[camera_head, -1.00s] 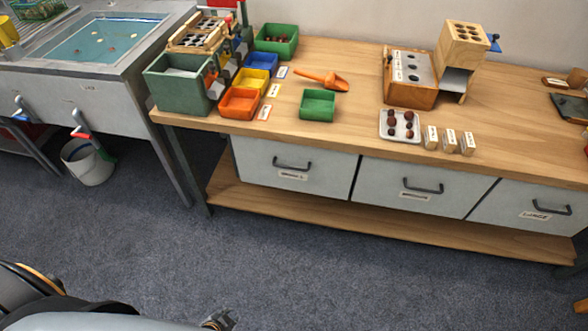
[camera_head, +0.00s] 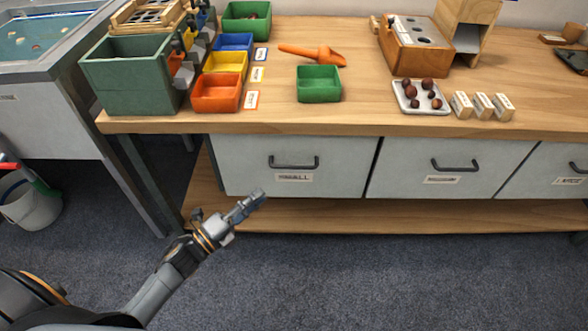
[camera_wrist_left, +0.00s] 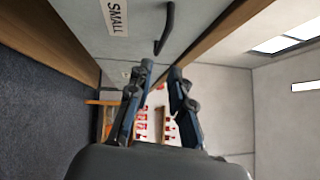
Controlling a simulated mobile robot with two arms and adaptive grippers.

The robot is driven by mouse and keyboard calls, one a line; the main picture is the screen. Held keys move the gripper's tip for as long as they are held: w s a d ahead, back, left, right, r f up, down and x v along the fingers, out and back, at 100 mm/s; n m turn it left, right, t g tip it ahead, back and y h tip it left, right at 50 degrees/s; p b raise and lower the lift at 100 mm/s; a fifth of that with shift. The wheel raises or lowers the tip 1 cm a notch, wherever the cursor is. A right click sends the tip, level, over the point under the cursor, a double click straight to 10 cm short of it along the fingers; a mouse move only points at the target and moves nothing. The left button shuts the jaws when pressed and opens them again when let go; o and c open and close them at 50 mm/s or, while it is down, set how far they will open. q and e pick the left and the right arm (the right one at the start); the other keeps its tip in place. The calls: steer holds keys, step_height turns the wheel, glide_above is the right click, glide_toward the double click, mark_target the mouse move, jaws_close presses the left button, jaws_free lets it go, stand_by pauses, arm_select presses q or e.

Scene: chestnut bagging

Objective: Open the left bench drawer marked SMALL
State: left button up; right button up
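The left bench drawer (camera_head: 270,182) has a pale grey front with a dark bar handle (camera_head: 293,164) and a label marked SMALL (camera_head: 293,178). It is shut, level with the drawers beside it. My left gripper (camera_head: 258,196) is in front of the bench, below and left of the handle, touching nothing visible. In the left wrist view my left gripper (camera_wrist_left: 162,70) has its fingers apart with nothing between them. The handle (camera_wrist_left: 165,28) and the SMALL label (camera_wrist_left: 115,17) show beyond the fingers at the top of that view. My right gripper is not in view.
Two more drawers (camera_head: 440,185) continue to the right. The bench top (camera_head: 360,115) overhangs the drawers, and a wooden lower shelf (camera_head: 340,213) runs beneath. Coloured bins, including an orange one (camera_head: 217,95), stand above. The floor (camera_head: 400,280) in front is clear.

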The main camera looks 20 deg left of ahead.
mark_target(295, 167)
arm_select(q)
steer(key=b+x, duration=0.1)
steer(key=x, duration=1.3)
steer(key=shift+s+d+r, duration=0.1)
steer(key=shift+s+r, duration=0.05)
jaws_close()
